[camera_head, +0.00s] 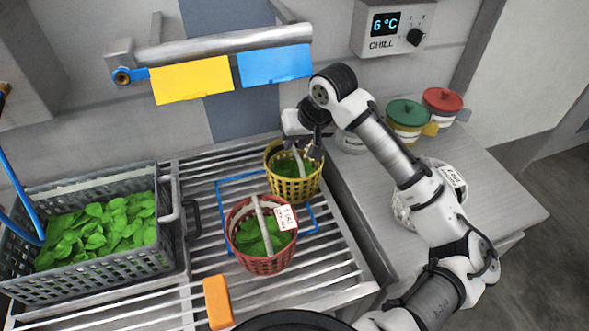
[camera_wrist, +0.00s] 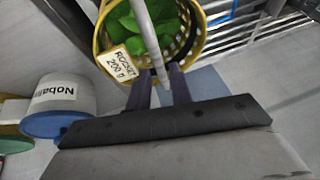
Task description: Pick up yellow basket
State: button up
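The yellow basket (camera_head: 293,188) stands on the slatted metal rack by the right-hand counter, with green leaves inside and a pale handle arching over it. In the wrist view the basket (camera_wrist: 103,12) is at the top, with a tag reading "ROCKET 200 g" (camera_wrist: 122,63). My gripper (camera_head: 308,150) is at the top of the handle. In the wrist view its two dark fingers (camera_wrist: 160,72) are on either side of the handle, with some gap visible between them. Whether either finger touches the handle is unclear.
A red basket (camera_head: 264,263) with leaves stands just in front, close to the yellow one. A grey crate (camera_head: 95,270) of leaves is at left. An orange block (camera_head: 218,302) lies in front. Lidded tubs (camera_head: 405,120) and a white basket (camera_head: 402,210) stand on the right counter.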

aim_at(295, 149)
jog(key=x, duration=0.1)
jog(key=p+x, duration=0.1)
jog(key=x, duration=0.1)
jog(key=shift+s+f, duration=0.3)
jog(key=shift+w+a+f, duration=0.2)
jog(key=shift+f, duration=0.4)
grip_shut()
jog(key=shift+r, duration=0.1)
